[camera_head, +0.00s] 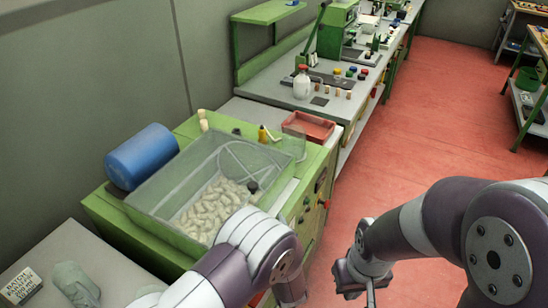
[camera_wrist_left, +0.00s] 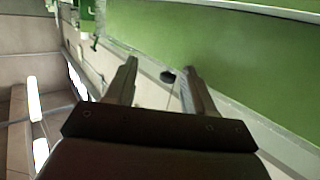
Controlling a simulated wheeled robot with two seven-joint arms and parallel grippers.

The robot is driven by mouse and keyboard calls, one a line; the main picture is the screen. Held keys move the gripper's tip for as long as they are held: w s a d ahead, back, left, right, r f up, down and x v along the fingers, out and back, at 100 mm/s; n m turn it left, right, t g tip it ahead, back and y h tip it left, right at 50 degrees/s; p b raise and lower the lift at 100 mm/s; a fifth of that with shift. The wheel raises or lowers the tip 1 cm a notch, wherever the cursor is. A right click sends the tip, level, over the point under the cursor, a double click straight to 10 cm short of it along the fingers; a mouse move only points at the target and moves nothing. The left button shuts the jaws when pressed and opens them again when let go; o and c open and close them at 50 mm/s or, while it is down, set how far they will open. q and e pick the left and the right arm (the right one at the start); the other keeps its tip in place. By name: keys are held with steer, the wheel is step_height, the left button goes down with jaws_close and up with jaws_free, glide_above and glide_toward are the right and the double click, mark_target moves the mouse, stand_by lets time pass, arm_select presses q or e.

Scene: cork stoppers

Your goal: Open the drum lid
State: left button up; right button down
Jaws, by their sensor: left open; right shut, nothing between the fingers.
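A green machine (camera_head: 110,218) carries a clear, box-shaped tank (camera_head: 150,207) full of pale stoppers (camera_head: 212,208). A small black knob (camera_head: 252,187) shows at the tank's near right side. I cannot make out clearly where the see-through lid ends and the tank begins. My left arm crosses in front of the tank's near corner, and its gripper is hidden in the head view. My right gripper (camera_head: 370,292) is shut and empty over the red floor.
A blue cylinder (camera_head: 142,157) lies at the machine's back left. A red tray (camera_head: 309,126) sits at its back right. A workbench (camera_head: 300,93) with a bottle (camera_head: 301,84) and small parts stands behind. Red floor (camera_head: 430,110) is open to the right.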

mark_target(253, 188)
arm_select(q)
step_height(253, 188, up, 5)
steer(key=s+a+t+y, duration=0.2)
steer(key=shift+n, duration=0.4)
steer(key=x, duration=0.2)
steer(key=p+x, duration=0.1)
steer(key=x, duration=0.1)
steer(key=d+p+x, duration=0.1)
steer(key=x, duration=0.1)
steer(key=shift+w+f, duration=0.1)
steer(key=shift+f, duration=0.2)
steer(key=x, duration=0.3)
steer(key=p+x, duration=0.1)
steer(key=shift+w+a, duration=0.35)
steer(key=shift+w, duration=0.3)
steer(key=shift+w+f, duration=0.1)
steer(key=shift+w, duration=0.45)
steer(key=shift+w+f, duration=0.1)
steer(key=shift+w, duration=0.1)
steer(key=shift+s, duration=0.15)
steer(key=c, duration=0.6)
jaws_close()
arm_select(e)
steer(key=s+r, duration=0.1)
steer(key=r, duration=0.1)
steer(key=s+r, duration=0.1)
steer(key=r, duration=0.1)
steer(key=shift+s, duration=0.15)
